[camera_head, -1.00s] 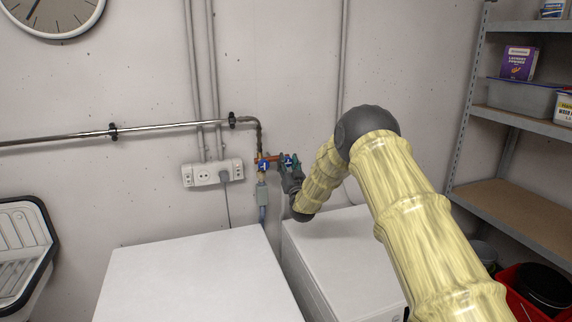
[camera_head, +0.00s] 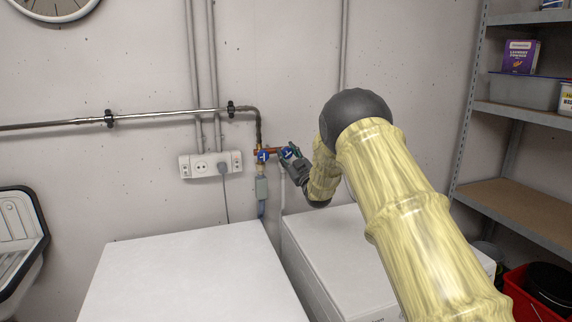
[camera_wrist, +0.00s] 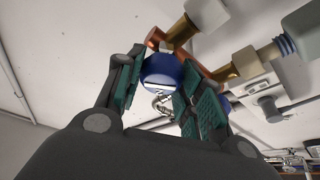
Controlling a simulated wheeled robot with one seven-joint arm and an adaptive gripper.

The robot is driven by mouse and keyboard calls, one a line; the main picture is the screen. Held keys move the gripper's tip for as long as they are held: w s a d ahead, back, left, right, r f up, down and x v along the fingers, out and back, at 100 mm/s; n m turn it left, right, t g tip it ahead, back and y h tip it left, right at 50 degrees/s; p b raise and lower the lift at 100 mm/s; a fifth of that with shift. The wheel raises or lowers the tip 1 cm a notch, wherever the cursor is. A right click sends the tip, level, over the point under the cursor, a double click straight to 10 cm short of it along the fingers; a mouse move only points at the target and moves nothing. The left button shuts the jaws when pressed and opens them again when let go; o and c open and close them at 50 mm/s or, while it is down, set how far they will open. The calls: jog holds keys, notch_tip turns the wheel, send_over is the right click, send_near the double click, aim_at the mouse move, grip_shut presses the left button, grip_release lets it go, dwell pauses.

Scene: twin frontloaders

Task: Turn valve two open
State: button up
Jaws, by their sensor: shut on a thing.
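Two blue round valve handles sit on a copper pipe on the back wall. The left handle (camera_head: 263,156), with a white mark, is free. My gripper (camera_head: 290,156) is at the right handle (camera_head: 286,153), coming from the right. In the wrist view, that blue handle (camera_wrist: 160,69) lies between my two green-padded fingers, which are shut on it. A white mark shows on its lower edge. Part of another blue piece (camera_wrist: 224,104) shows behind the right finger. I cannot read a number on either handle.
Two white machine tops (camera_head: 190,275) (camera_head: 345,250) stand below the valves, with a narrow gap between them. A socket strip (camera_head: 210,164) is left of the pipes. Shelves (camera_head: 520,205) and a red bucket (camera_head: 523,285) are at the right.

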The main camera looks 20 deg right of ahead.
jog(key=n+y+b, duration=0.1)
jog(key=n, duration=0.1)
jog(key=n+g+y+b, duration=0.1)
jog(key=n+b, duration=0.1)
jog(key=n, duration=0.1)
jog(key=n+g+y+b, duration=0.1)
jog(key=n, duration=0.1)
jog(key=shift+f, duration=0.25)
jog(key=n+g+b, duration=0.2)
jog(key=n, duration=0.3)
jog(key=shift+r+b, duration=0.1)
jog(key=shift+b, duration=0.25)
jog(key=shift+n+g, duration=0.3)
jog(key=shift+n, duration=0.3)
jog(key=shift+d+r, duration=0.1)
jog(key=shift+r, duration=0.05)
jog(key=o, duration=1)
